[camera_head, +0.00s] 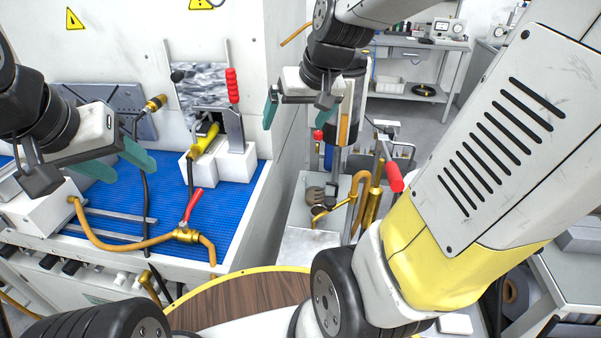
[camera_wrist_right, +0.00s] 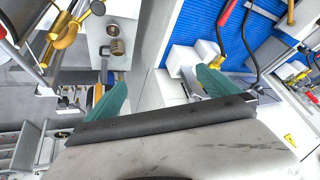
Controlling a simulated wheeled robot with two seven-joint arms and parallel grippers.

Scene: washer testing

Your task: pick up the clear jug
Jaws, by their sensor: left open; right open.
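I cannot make out a clear jug for certain in either view. A dark grey upright cylinder (camera_head: 352,125) with an orange strip stands behind my right gripper in the head view; I cannot tell whether it is see-through. My right gripper (camera_head: 298,108) is open and empty, its teal fingers apart, above the gap between the blue-floored bench and the metal stand. It also shows in the right wrist view (camera_wrist_right: 160,92) with nothing between the fingers. My left gripper (camera_head: 117,166) is open and empty over the left part of the blue bench.
The blue mat (camera_head: 225,215) carries a brass hose with a red-handled valve (camera_head: 193,208). A clamp with a red handle (camera_head: 232,87) stands on white blocks (camera_head: 237,162). The metal stand (camera_head: 310,243) holds brass pipes. A round wooden top (camera_head: 245,297) is in front. A far workbench (camera_head: 415,42) stands behind.

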